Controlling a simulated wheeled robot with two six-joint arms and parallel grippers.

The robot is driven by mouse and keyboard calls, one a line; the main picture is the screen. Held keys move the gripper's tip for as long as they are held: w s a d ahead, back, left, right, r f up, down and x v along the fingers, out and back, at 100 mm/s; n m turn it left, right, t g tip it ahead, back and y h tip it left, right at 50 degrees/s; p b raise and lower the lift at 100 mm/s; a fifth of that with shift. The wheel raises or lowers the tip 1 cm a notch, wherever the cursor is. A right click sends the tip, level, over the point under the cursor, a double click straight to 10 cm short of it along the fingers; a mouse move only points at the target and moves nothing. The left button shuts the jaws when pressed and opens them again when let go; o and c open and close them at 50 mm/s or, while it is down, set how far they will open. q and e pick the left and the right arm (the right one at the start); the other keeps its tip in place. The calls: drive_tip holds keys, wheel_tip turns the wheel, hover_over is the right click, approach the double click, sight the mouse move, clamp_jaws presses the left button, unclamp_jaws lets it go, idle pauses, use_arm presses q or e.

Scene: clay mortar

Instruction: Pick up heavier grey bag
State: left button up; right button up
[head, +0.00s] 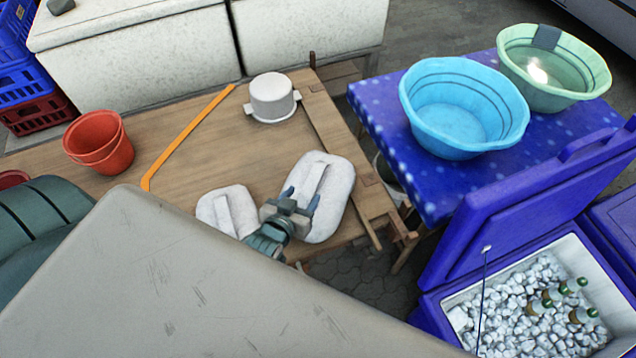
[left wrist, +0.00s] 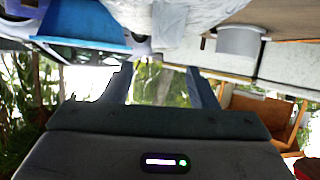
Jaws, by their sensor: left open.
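Two pale grey-white bags lie on the wooden table (head: 165,160) in the head view. The larger bag (head: 335,190) is on the right, with a raised strip along its top. The smaller bag (head: 212,208) is to its left and partly hidden by my arm. My left gripper (head: 301,197) is open, with its fingers over the lower left part of the larger bag. In the left wrist view its fingers (left wrist: 160,88) are apart with nothing between them, and a whitish bag surface (left wrist: 170,14) shows at the top edge. My right gripper is not in view.
A white pot (head: 271,97), an orange strip (head: 187,137) and a red bucket (head: 100,143) are on the table. Blue (head: 463,108) and green (head: 552,68) basins stand on a blue-covered table. An open blue cooler (head: 535,215) with ice and bottles is at lower right.

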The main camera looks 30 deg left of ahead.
sight(314, 177)
use_arm(q)
drive_tip(key=p+x, duration=0.1)
drive_tip(key=x, duration=0.2)
drive_tip(key=shift+w+a+f, duration=0.1)
drive_tip(key=shift+w+a, duration=0.05)
drive_tip(key=shift+w, duration=0.2)
drive_tip(key=p+x, duration=0.2)
drive_tip(key=x, duration=0.2)
drive_tip(key=shift+w, duration=0.45)
drive_tip(key=shift+w+a+f, duration=0.1)
drive_tip(key=shift+w+f, duration=0.1)
drive_tip(key=shift+w, duration=0.05)
drive_tip(key=shift+c, duration=0.2)
clamp_jaws()
drive_tip(key=shift+s, duration=0.1)
drive_tip(key=shift+r, duration=0.1)
idle(0.4)
